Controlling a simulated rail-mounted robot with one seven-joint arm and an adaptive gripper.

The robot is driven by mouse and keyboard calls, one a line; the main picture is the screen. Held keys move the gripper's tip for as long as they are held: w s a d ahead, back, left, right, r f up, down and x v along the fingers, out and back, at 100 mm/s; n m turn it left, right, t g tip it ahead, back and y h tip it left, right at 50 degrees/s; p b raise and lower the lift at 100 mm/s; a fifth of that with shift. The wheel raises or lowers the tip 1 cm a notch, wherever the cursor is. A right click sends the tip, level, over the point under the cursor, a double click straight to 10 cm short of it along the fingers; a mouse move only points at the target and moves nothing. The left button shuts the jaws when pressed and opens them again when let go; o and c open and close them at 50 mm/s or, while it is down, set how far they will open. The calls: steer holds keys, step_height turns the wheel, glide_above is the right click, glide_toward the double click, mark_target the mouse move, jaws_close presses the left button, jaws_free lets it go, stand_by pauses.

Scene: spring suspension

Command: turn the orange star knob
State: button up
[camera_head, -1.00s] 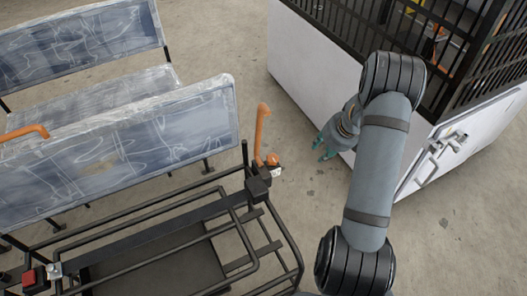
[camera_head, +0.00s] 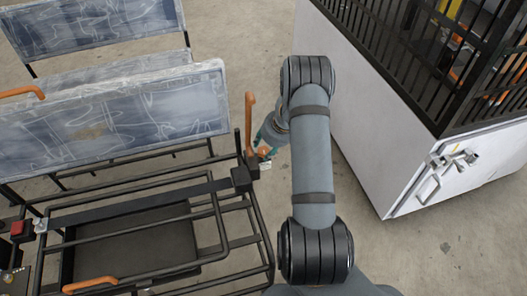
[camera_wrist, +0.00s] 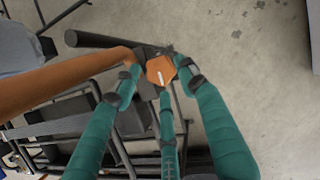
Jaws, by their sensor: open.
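The orange star knob (camera_wrist: 159,69) shows in the wrist view at the upper middle, with a small white mark on its face. In the head view it is a small orange patch (camera_head: 264,150) beside the frame's corner, partly covered by my gripper. My gripper (camera_wrist: 160,78) has teal fingers with dark joints. They are open, with their tips spread around the knob in the wrist view; I cannot tell whether any finger touches it. In the head view my gripper (camera_head: 268,155) is at the knob, partly hidden behind my arm.
An orange handle (camera_head: 249,122) rises right beside the knob. The black tube frame (camera_head: 225,240) lies below and left. Plastic-wrapped seats (camera_head: 120,115) stand at the left. A white cabinet with black bars (camera_head: 385,140) stands at the right. Bare floor lies between.

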steer(key=shift+x, duration=1.05)
steer(key=shift+c, duration=1.3)
steer(key=shift+w+r, duration=0.1)
steer(key=c, duration=0.6)
